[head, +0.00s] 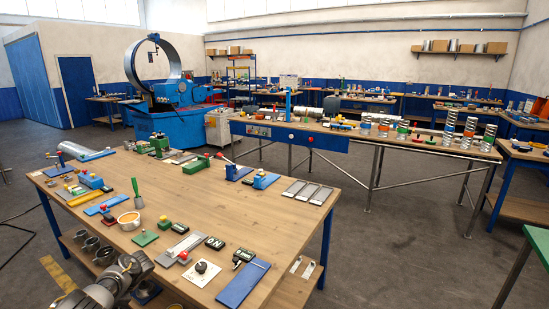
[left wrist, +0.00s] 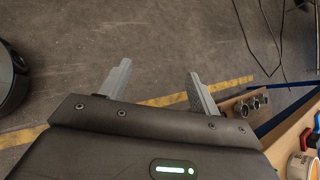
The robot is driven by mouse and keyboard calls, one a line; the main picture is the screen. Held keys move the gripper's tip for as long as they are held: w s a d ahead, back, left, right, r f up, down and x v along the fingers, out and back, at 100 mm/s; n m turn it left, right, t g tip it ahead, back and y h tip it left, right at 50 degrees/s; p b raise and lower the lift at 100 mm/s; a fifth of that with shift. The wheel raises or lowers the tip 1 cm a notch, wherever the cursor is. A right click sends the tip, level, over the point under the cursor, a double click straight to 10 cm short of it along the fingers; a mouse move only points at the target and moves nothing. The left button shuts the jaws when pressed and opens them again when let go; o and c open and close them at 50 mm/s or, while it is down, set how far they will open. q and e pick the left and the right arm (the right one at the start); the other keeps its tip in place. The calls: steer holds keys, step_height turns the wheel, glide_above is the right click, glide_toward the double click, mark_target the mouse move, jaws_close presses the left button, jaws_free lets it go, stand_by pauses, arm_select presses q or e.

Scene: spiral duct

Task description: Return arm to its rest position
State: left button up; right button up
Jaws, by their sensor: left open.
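My left gripper (left wrist: 159,67) is open in the left wrist view. Its two grey fingers stand wide apart with nothing between them, above the bare concrete floor beside the workbench. In the head view, part of my arm shows at the bottom left, by the near left corner of the wooden workbench (head: 215,205); I cannot make out the fingers there. My right gripper is in neither view.
An orange-rimmed cup (head: 129,219), a green-handled tool (head: 137,195) and a blue plate (head: 243,283) lie on the bench. Dark round fittings (left wrist: 247,105) sit on its lower shelf. A yellow line (left wrist: 165,101) crosses open floor. Cables (left wrist: 262,40) lie there.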

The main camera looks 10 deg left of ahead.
arm_select(q)
steer(key=s+f+n+t, duration=0.1)
steer(key=s+f+t, duration=0.1)
steer(key=s+f, duration=0.75)
steer(key=s+f+t, duration=0.2)
steer(key=s+f, duration=0.5)
steer(key=f, duration=0.6)
steer(key=s+f+n+t+h, duration=0.15)
steer(key=s+f, duration=0.25)
steer(key=s, duration=0.7)
steer(key=s+f+t+h, duration=0.15)
steer(key=s+f, duration=0.25)
steer(key=s, duration=0.8)
steer(key=s+d+f+n+h, duration=0.15)
steer(key=d+f, duration=0.25)
steer(key=d, duration=1)
steer(key=s+d+f+h, duration=0.1)
steer(key=d+f+h, duration=0.15)
steer(key=d, duration=1.05)
steer(key=s+d+f+h, duration=0.1)
steer(key=d+f, duration=0.3)
steer(key=d, duration=1)
step_height(320, 180, down, 7)
steer(key=b, duration=0.6)
steer(key=shift+a+r, duration=0.15)
steer(key=shift+a, duration=0.2)
steer(key=shift+r, duration=0.1)
